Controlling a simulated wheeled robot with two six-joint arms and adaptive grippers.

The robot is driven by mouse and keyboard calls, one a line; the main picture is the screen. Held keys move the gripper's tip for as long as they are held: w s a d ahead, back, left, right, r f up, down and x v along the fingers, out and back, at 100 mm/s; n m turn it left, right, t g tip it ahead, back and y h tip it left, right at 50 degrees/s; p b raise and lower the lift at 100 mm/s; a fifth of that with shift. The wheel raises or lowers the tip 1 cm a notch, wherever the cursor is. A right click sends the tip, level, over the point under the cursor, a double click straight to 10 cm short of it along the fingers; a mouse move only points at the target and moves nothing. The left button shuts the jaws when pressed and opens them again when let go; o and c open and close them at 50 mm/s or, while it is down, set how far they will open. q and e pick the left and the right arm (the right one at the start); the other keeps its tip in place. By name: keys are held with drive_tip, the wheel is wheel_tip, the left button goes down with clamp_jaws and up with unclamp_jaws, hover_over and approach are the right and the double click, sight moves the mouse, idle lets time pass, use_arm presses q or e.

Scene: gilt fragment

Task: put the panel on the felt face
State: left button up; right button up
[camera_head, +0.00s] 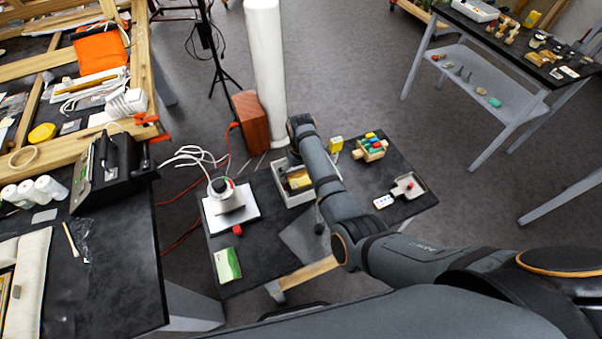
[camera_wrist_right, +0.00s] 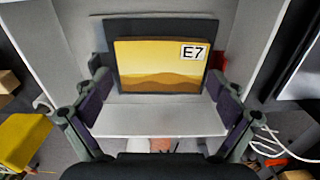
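The panel (camera_wrist_right: 155,72), a golden plate with dune-like shapes and an E7 label, leans against a dark grey slab (camera_wrist_right: 112,30); I cannot tell for sure whether this slab is the felt face. A pale grey ledge (camera_wrist_right: 160,122) lies in front of it. In the head view the golden panel (camera_head: 299,179) shows partly beside my right arm, within a pale tray-like holder (camera_head: 288,199). My right gripper (camera_wrist_right: 160,100) is open, with one finger at each side of the panel and gaps visible beside it. My arm hides much of this area in the head view. My left gripper is not in view.
The dark table also holds a white device (camera_head: 224,197), a green card (camera_head: 227,263), a yellow box (camera_head: 336,144), colourful blocks (camera_head: 371,147) and a small tray (camera_head: 408,186). A white column (camera_head: 266,70) and brown box (camera_head: 251,121) stand behind it. White cables trail at left.

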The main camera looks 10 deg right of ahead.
sight(301, 176)
drive_tip(key=shift+r, duration=0.1)
use_arm(q)
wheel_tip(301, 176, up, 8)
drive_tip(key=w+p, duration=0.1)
drive_tip(key=p, duration=0.7)
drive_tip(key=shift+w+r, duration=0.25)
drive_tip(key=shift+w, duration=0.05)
use_arm(e)
wheel_tip(301, 176, up, 12)
drive_tip(key=shift+r, duration=0.15)
